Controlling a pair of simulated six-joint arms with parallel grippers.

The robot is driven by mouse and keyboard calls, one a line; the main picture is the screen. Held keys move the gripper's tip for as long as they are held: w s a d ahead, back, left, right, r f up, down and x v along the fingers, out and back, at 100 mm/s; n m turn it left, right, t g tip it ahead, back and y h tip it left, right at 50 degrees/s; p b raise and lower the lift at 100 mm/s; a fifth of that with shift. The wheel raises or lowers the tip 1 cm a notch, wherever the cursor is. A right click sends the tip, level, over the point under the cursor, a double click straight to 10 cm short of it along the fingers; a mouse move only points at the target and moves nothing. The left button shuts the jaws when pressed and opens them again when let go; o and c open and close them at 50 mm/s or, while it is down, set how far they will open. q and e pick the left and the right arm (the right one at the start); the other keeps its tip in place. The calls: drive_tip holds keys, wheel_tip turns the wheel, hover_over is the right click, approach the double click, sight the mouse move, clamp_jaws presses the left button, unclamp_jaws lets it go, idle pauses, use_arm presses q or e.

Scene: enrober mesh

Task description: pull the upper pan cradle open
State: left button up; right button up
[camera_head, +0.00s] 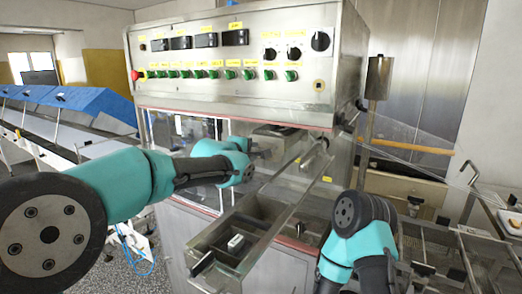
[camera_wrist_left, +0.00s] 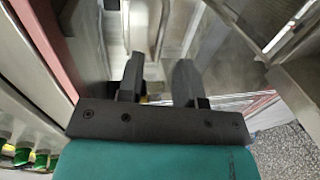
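A steel pan cradle (camera_head: 205,241) juts from the machine front, with long side rails and a small pale block inside. A second metal part (camera_head: 275,131) shows inside the machine opening above it; I cannot tell for sure which is the upper cradle. My left gripper (camera_head: 264,153) is at the machine opening, behind and above the jutting cradle, its fingers small and partly lost against the metal. In the left wrist view the left gripper's (camera_wrist_left: 160,78) two dark fingers stand apart with nothing clearly between them. My right arm is at lower right; its gripper is not visible.
The machine's control panel (camera_head: 235,62) overhangs the opening. Clear panels (camera_head: 410,138) and a wire rack (camera_head: 435,255) stand at the right. A blue-covered conveyor (camera_head: 85,100) runs at the left. Speckled floor shows at the lower left.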

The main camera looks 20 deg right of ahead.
use_arm(q)
drive_tip(key=shift+x, duration=3.5)
clamp_jaws()
